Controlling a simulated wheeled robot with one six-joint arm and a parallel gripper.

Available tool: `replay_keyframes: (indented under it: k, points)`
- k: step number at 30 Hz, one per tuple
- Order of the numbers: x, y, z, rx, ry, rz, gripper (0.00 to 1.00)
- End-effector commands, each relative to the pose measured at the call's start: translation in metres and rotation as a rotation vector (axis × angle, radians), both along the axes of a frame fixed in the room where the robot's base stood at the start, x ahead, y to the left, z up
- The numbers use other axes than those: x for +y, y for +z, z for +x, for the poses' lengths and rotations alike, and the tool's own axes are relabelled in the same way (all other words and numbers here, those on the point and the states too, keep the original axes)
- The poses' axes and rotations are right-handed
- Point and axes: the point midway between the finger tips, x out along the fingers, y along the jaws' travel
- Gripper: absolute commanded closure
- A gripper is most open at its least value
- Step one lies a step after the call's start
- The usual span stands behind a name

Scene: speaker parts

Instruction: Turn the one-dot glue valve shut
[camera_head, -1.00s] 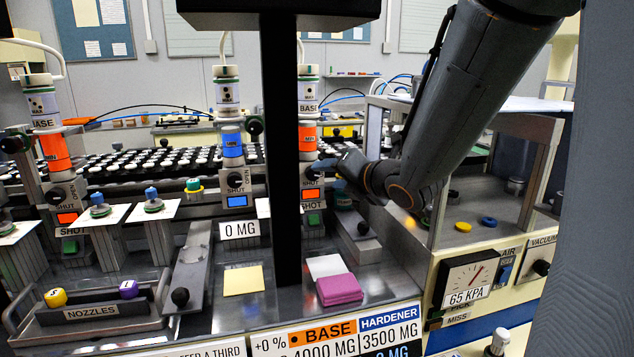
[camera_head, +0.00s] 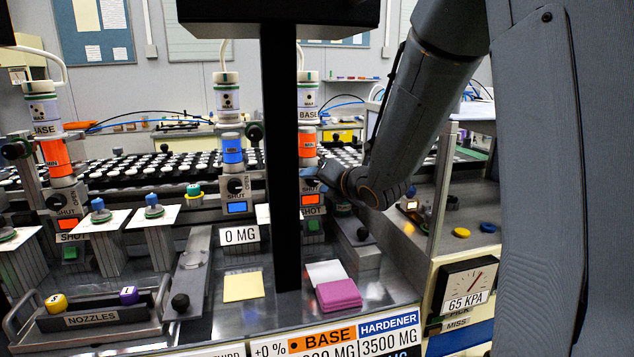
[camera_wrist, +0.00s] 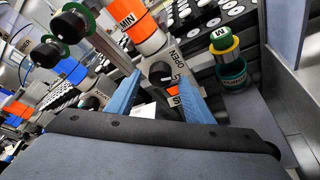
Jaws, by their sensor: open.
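In the wrist view a black valve knob (camera_wrist: 160,73) stands on a plate lettered OPEN, with a partly hidden word below. My gripper (camera_wrist: 157,98) is open, its two blue fingers either side of this knob and nearer the camera; I cannot tell whether they touch it. In the head view my gripper (camera_head: 312,174) is at the right-hand glue station, under its orange band (camera_head: 306,140), and hides the knob there. The middle station's knob (camera_head: 235,185) is in plain view.
A black post (camera_head: 282,160) stands just left of my gripper. A left station (camera_head: 57,150) has another orange band. Pink pads (camera_head: 338,294) and a yellow pad (camera_head: 243,285) lie on the bench.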

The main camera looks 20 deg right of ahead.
Motion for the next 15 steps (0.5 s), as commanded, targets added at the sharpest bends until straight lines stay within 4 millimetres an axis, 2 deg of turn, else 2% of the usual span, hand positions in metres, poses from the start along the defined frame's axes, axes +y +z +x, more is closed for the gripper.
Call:
replay_keyframes:
  k: [3,10,15]
  points:
    - [0.0001,0.0000,-0.0001,0.000,0.000,0.000,0.52]
    - [0.0001,0.0000,-0.0004,0.000,0.000,0.001,0.91]
    - [0.0000,-0.0003,-0.0003,0.000,0.000,0.006,0.94]
